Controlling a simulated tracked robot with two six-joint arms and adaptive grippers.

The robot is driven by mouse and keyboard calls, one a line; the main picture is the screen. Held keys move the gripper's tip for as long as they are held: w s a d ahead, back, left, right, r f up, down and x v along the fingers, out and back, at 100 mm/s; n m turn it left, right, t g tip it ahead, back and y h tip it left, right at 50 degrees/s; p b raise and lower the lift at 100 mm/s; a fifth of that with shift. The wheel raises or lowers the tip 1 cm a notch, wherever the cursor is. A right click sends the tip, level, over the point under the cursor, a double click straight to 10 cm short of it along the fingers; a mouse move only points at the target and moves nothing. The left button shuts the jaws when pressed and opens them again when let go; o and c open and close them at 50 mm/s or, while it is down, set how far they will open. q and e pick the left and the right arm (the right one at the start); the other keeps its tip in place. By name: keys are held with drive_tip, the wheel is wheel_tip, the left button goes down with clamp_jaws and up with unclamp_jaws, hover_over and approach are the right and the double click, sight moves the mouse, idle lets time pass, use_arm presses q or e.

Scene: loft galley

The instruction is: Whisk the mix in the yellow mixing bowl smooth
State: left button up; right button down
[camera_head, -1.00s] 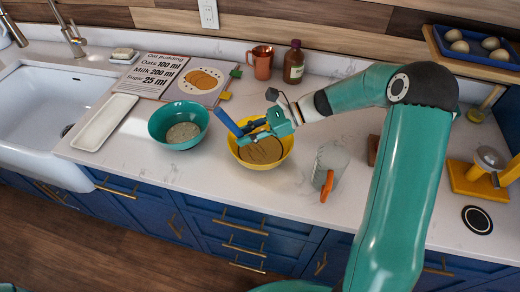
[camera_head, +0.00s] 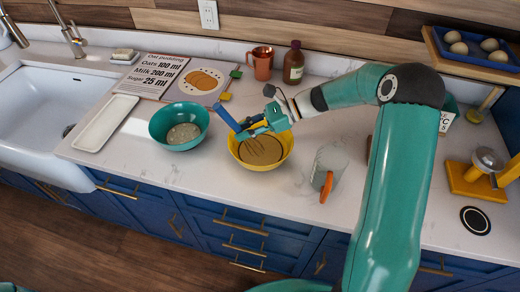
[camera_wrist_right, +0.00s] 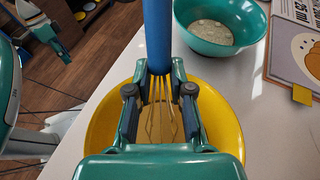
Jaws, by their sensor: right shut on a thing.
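The yellow mixing bowl (camera_head: 288,150) stands on the counter with a tan-brown mix (camera_head: 260,152) inside, marked by curved lines. My right gripper (camera_head: 258,126) is over the bowl's far side, shut on the whisk's blue handle (camera_head: 228,117), which tilts up to the left. In the right wrist view the blue handle (camera_wrist_right: 157,35) rises between the fingers, and the whisk's wires (camera_wrist_right: 160,105) reach down over the yellow bowl (camera_wrist_right: 220,110). Whether the wire tips touch the mix is hidden. My left gripper (camera_wrist_right: 48,35) shows small at the upper left there; its opening is unclear.
A teal bowl (camera_head: 160,122) with pale contents stands left of the yellow bowl. A clear jug with an orange handle (camera_head: 326,186) stands close at the right. Behind are a recipe book (camera_head: 165,75), a copper mug (camera_head: 262,62) and a brown bottle (camera_head: 293,63).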

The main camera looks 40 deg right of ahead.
drive_tip(key=shift+r, duration=3.55)
drive_tip(key=shift+r, duration=2.5)
